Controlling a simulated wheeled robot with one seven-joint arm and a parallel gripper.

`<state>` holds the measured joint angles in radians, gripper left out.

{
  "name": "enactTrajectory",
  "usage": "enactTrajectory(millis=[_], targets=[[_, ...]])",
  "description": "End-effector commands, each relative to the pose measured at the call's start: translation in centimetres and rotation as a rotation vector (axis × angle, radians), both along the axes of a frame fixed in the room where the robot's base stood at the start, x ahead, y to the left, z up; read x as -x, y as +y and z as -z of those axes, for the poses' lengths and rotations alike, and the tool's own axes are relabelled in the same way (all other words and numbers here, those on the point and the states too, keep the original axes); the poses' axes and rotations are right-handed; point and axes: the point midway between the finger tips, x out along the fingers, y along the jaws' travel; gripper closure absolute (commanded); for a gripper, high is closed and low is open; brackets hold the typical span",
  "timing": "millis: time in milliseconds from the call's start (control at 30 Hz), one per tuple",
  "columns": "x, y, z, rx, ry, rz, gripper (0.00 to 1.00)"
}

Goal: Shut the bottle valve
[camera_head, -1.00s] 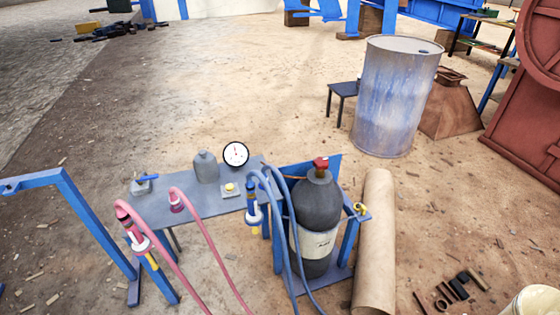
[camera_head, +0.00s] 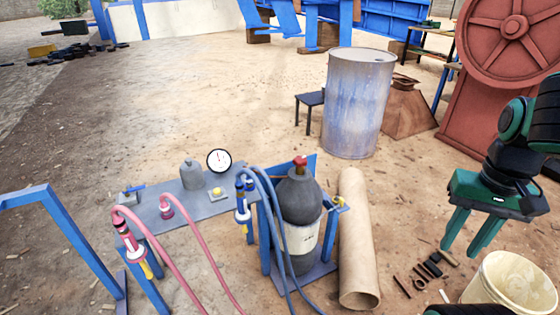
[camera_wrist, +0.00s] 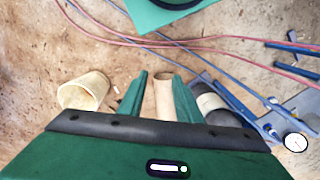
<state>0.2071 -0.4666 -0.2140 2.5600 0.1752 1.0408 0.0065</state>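The dark grey gas bottle (camera_head: 298,215), with a pale label, stands upright in a blue stand (camera_head: 312,278). Its red valve (camera_head: 300,162) is on top; whether it is open or shut cannot be told. My green gripper (camera_head: 458,254) is at the right, well apart from the bottle, pointing down above the floor. Its two fingers are spread with nothing between them. In the wrist view my gripper (camera_wrist: 160,75) is also open, and the bottle (camera_wrist: 212,103) lies right of the right finger. I cannot make out the valve there.
Blue hoses (camera_head: 275,225) run down in front of the bottle. A bench (camera_head: 185,212) with a round gauge (camera_head: 219,161) is to the left. A cream bucket (camera_head: 510,285) and small tools (camera_head: 430,268) are below my gripper.

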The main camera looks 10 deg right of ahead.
Motion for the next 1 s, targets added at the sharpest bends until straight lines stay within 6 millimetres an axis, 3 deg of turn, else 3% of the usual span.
enactTrajectory(millis=[200, 233, 367, 467, 567, 733, 1000], targets=[[0.0, 0.0, 0.0, 0.0, 0.0, 0.0, 0.69], [0.0, 0.0, 0.0, 0.0, 0.0, 0.0, 0.66], [0.7, 0.0, -0.5, 0.001, -0.019, -0.018, 0.35], [-1.4, -0.2, -0.4, 0.006, -0.039, -0.079, 0.35], [-5.0, -0.3, 0.1, 0.011, -0.076, -0.187, 0.35], [-13.2, 0.3, 1.5, 0.005, -0.177, -0.429, 0.35], [-25.8, 3.6, 5.0, -0.035, -0.384, -0.776, 0.35]])
